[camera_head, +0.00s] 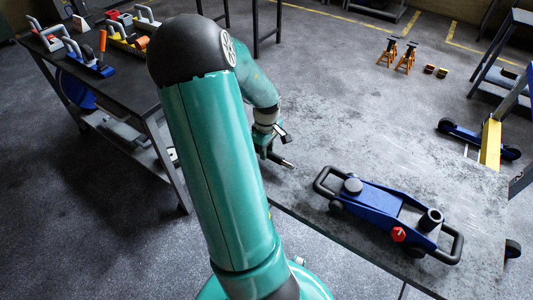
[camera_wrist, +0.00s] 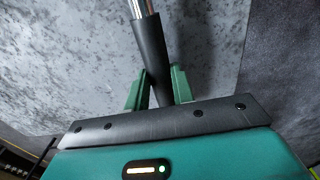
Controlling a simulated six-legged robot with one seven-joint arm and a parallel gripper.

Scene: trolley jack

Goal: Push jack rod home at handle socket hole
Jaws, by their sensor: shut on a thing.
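The blue trolley jack (camera_head: 375,207) lies on the grey table, with a black loop handle at each end. A short black upright cylinder (camera_head: 431,219), which looks like the handle socket, stands near its right end. My gripper (camera_head: 268,148) is left of the jack and apart from it. In the wrist view my gripper (camera_wrist: 157,84) is shut on the jack rod (camera_wrist: 151,52), with a green finger on each side of its black sleeve. The rod's bright metal part runs out of the top of that view.
The grey table (camera_head: 440,150) is bare around the jack. A dark workbench (camera_head: 120,75) with tools stands at the left. Orange jack stands (camera_head: 397,52) are on the floor behind.

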